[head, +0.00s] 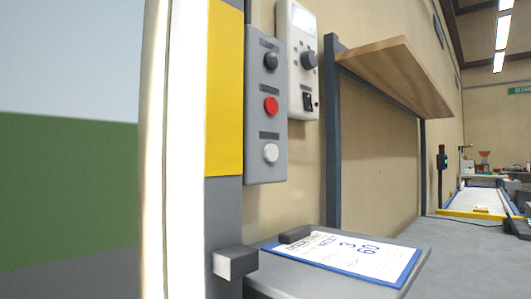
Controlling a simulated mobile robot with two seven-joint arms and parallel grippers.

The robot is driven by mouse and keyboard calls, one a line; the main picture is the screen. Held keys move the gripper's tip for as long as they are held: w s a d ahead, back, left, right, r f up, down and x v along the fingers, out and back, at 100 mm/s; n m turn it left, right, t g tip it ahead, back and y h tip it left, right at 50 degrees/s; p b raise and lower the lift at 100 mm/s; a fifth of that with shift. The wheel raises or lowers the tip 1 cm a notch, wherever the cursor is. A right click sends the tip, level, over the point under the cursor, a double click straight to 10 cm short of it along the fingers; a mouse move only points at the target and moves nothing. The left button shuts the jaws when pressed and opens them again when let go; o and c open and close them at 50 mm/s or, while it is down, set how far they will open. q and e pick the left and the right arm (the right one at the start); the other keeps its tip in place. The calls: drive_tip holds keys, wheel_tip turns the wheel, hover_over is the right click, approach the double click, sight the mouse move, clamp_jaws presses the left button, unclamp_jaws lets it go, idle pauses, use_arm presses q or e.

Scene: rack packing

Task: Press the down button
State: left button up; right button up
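A grey button panel (265,110) is mounted upright on a yellow-and-grey post, left of the picture's middle. It carries three round buttons in a column. The top one is a black button (271,61), the middle one a red button (270,106), and the bottom one a white button (271,153). Each has a small label above it, too small to read surely. I cannot tell from the lettering which button is the down button. Nothing touches the panel. Neither of my grippers shows in the head view.
A white control box (303,75) with a knob and a switch hangs just right of the panel. Below, a clipboard with a paper (352,255) lies on a grey table (310,287). A wooden shelf (400,75) juts out at right.

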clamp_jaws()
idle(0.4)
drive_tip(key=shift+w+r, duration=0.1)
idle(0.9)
